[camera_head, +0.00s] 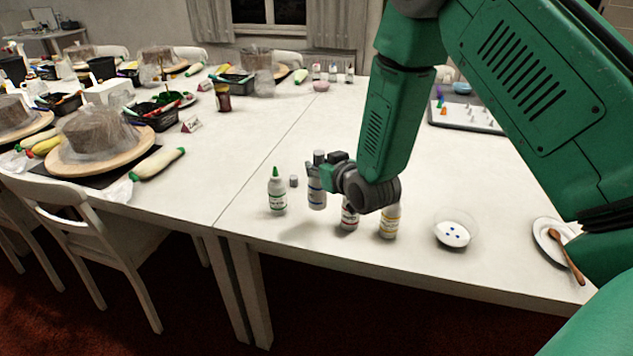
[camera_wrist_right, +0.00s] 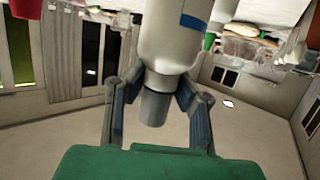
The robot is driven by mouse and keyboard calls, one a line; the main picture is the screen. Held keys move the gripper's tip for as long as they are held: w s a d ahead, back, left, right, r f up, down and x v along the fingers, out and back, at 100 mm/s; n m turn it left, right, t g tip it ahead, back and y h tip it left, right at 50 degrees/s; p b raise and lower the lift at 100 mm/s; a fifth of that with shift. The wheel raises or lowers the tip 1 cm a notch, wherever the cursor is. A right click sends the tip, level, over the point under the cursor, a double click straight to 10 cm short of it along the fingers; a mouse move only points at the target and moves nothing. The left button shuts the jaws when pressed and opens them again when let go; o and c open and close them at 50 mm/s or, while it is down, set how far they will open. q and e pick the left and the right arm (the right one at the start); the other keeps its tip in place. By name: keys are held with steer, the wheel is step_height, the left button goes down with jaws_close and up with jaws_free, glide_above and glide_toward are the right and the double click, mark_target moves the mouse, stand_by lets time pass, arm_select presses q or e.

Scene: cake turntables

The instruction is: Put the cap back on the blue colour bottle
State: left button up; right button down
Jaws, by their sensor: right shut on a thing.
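The blue colour bottle (camera_head: 316,196) is white with a blue label. It stands roughly upright beside the green-tipped bottle; I cannot tell if its base touches the table. A grey cap (camera_head: 319,157) shows at its top. My right gripper (camera_head: 326,173) reaches in from the right at the bottle's upper end. In the right wrist view, which is upside down, the bottle (camera_wrist_right: 175,40) points its neck downward, with the grey cap (camera_wrist_right: 153,108) in line with it. The fingers (camera_wrist_right: 160,82) are shut on the cap where it meets the neck. My left gripper is not visible.
A green-tipped bottle (camera_head: 277,195) and a loose grey cap (camera_head: 293,181) stand left. Red-labelled (camera_head: 350,217) and yellow-labelled (camera_head: 390,222) bottles stand close in front, tops partly hidden. A dish with blue dots (camera_head: 453,233) and a plate with a wooden spoon (camera_head: 553,240) are right.

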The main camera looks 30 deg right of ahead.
mark_target(320, 153)
step_height(320, 153, up, 3)
steer(key=shift+d+r, duration=0.1)
steer(key=shift+d, duration=0.05)
stand_by(0.4)
steer(key=s+a+f, duration=0.3)
steer(key=s+a, duration=0.3)
steer(key=a, duration=0.1)
steer(key=s+a+f+n+y, duration=0.1)
steer(key=s+a+f, duration=0.2)
steer(key=s+a, duration=0.3)
steer(key=shift+s+a, duration=0.2)
steer(key=shift+a, duration=0.55)
steer(key=shift+d+f, duration=0.1)
